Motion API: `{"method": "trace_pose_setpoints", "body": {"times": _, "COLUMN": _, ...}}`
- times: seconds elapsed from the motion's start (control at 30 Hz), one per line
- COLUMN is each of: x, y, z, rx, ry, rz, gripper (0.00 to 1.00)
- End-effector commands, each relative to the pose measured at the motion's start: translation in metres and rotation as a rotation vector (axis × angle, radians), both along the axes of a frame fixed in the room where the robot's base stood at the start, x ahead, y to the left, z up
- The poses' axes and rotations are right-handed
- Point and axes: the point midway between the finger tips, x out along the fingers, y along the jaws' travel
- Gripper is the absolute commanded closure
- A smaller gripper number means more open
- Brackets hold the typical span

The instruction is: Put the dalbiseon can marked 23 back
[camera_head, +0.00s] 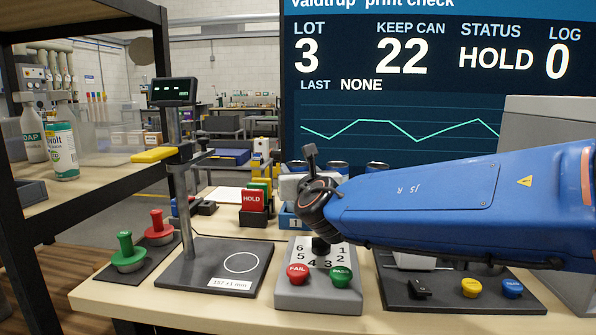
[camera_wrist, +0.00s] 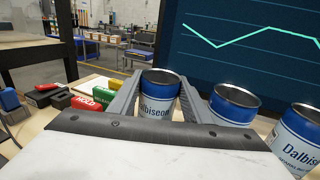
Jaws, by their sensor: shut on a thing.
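In the wrist view my gripper (camera_wrist: 158,84) has its two grey fingers on either side of a blue Dalbiseon can (camera_wrist: 157,108), shut on it. The can is upright with an open dark top and a white label. No number shows on it, so I cannot tell whether it is 23. Its base is hidden by my gripper's body. Two similar Dalbiseon cans stand to the right, one just beside the right finger (camera_wrist: 234,104) and one farther right (camera_wrist: 301,135).
A red HOLD block (camera_head: 252,200) stands left of a blue tray (camera_head: 289,224) labelled 1. In front are a PASS/FAIL button box (camera_head: 318,293), a gauge stand (camera_head: 208,277) with a marked circle, and a dark button plate (camera_head: 458,297). The screen (camera_head: 436,80) reads HOLD and KEEP CAN 22.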

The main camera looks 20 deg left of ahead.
Motion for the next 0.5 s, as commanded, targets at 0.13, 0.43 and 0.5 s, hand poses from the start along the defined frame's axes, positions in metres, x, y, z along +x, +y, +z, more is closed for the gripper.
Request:
{"method": "trace_pose_setpoints", "body": {"times": 0.13, "x": 0.0001, "y": -0.0001, "z": 0.0004, "rx": 0.000, "ry": 0.000, "rz": 0.000, "gripper": 0.39}}
{"method": "trace_pose_setpoints", "body": {"times": 0.43, "x": -0.0004, "y": -0.0003, "z": 0.0006, "rx": 0.000, "ry": 0.000, "rz": 0.000, "gripper": 0.37}}
{"method": "trace_pose_setpoints", "body": {"times": 0.5, "x": -0.0022, "y": -0.0014, "z": 0.0008, "rx": 0.000, "ry": 0.000, "rz": 0.000, "gripper": 0.37}}
